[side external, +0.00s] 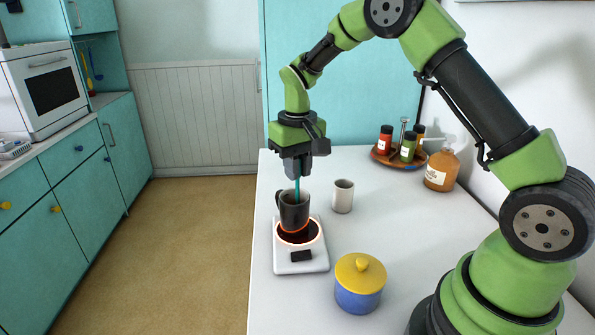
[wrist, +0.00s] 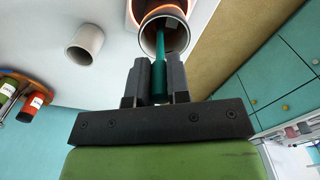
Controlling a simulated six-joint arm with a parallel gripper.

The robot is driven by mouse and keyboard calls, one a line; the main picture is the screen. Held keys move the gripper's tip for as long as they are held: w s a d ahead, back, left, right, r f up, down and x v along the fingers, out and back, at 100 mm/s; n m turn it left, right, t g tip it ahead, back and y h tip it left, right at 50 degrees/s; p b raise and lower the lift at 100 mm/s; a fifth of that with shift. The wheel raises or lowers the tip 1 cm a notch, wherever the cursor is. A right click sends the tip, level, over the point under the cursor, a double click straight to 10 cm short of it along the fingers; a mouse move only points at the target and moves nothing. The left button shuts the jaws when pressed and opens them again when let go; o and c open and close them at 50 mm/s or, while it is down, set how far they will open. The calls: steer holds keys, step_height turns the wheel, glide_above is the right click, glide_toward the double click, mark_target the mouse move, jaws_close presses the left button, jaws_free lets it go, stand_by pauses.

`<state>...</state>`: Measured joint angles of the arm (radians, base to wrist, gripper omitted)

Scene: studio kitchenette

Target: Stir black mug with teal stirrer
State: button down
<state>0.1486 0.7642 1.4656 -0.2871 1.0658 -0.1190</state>
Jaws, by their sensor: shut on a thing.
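The black mug (side external: 293,214) stands upright on a small white hot plate (side external: 301,258) with a glowing red ring. The teal stirrer (side external: 297,189) is upright, with its lower end inside the mug's mouth. My gripper (side external: 298,173) is above the mug, pointing down, and is shut on the stirrer's upper part. In the wrist view the stirrer (wrist: 159,78) sits between my two fingers and reaches into the mug (wrist: 165,31). The stirrer's tip and the bottom of the mug's inside are hidden.
A white cup (side external: 343,197) stands just right of the mug. A blue jar with a yellow lid (side external: 360,283) stands at the front. The counter's left edge is close to the hot plate.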

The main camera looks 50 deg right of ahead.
steer(key=shift+r, duration=3.65)
steer(key=shift+r, duration=2.55)
